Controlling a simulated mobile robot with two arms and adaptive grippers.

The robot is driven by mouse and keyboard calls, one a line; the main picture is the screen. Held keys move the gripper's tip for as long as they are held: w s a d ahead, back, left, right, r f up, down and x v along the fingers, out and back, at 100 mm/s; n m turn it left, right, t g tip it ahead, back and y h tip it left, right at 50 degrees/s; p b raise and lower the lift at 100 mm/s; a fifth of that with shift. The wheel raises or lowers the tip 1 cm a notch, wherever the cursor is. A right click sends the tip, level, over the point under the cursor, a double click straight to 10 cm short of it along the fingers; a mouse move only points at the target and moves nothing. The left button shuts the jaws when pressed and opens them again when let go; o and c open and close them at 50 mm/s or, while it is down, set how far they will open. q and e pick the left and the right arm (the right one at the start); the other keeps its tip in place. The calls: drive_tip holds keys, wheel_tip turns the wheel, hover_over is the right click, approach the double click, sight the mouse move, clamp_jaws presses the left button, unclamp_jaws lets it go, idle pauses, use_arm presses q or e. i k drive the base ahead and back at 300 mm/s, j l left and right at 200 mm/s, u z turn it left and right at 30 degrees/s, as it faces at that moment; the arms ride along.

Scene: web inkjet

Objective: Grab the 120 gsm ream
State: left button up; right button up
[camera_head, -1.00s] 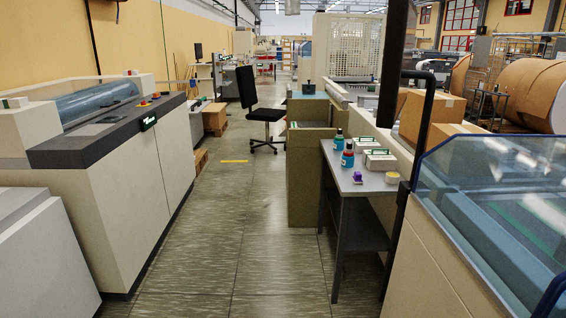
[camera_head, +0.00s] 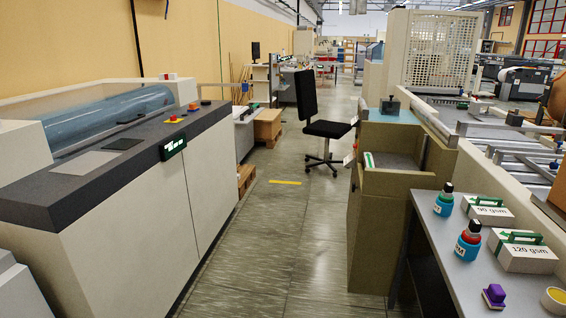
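Neither of my grippers shows in the view.
Two blue bottles (camera_head: 468,241) with red and dark tops stand left of the reams. A purple item (camera_head: 493,296) and a yellow-topped round tub (camera_head: 554,300) sit in front. A long grey-topped machine (camera_head: 120,165) lines the left. An office chair (camera_head: 324,128) stands in the aisle; the floor (camera_head: 270,230) before it is clear.

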sight(518, 251)
drive_tip(key=i+z, duration=0.1)
drive_tip(key=i, duration=1)
drive_tip(key=i+j+z, duration=0.15)
drive_tip(key=i, duration=0.9)
drive_tip(key=i+j+z, duration=0.1)
drive_tip(key=i+z, duration=0.15)
drive_tip(key=i, duration=0.25)
drive_tip(key=i+j+z, duration=0.2)
drive_tip(key=i, duration=0.35)
drive_tip(key=i+j+z, duration=0.25)
drive_tip(key=i, duration=0.25)
drive_tip(key=z, duration=2.65)
